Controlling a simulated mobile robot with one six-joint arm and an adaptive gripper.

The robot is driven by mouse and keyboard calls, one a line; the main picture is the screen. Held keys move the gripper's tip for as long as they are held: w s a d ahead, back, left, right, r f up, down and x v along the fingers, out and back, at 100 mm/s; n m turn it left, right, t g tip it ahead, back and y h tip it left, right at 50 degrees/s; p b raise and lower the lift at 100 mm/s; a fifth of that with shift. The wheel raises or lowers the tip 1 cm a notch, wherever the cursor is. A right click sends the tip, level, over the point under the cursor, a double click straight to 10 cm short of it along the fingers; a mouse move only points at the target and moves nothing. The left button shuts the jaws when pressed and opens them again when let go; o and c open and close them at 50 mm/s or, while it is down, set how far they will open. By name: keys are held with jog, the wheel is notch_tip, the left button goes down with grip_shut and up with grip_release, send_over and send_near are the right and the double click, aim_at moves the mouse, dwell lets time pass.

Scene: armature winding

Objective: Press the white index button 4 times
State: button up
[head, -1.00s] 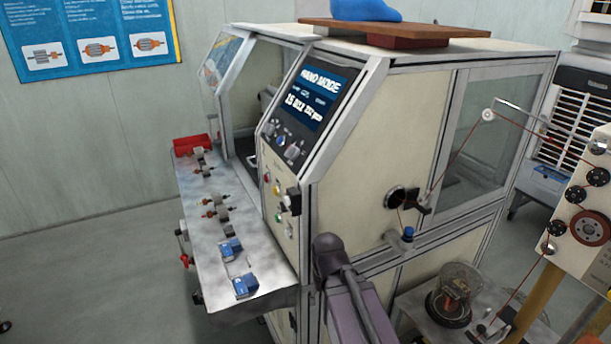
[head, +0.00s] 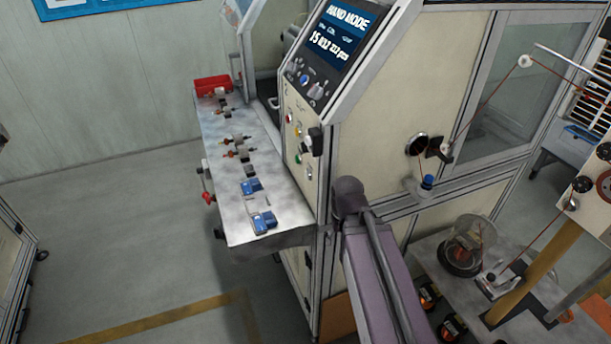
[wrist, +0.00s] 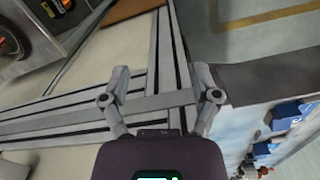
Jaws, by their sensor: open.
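The control panel (head: 304,128) of the winding machine carries several small coloured buttons and a black knob in the head view. A small pale button (head: 306,148) beside the black knob looks like the white index button, but it is too small to be sure. In the wrist view my gripper (wrist: 162,88) is open and empty, its two fingers apart above the machine's grey frame bars (wrist: 160,55). The button does not clearly show there. In the head view my arm reaches up at the machine's front corner, right of and below the panel, and hides the gripper.
A metal shelf (head: 222,145) juts out left of the panel, with small armatures, blue blocks (head: 262,221) and a red tray (head: 212,85). A screen (head: 335,38) reading HAND MODE sits above the buttons. A wire spool stand (head: 465,250) is at right. Floor at left is open.

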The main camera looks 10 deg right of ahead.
grip_shut()
dwell(1.2)
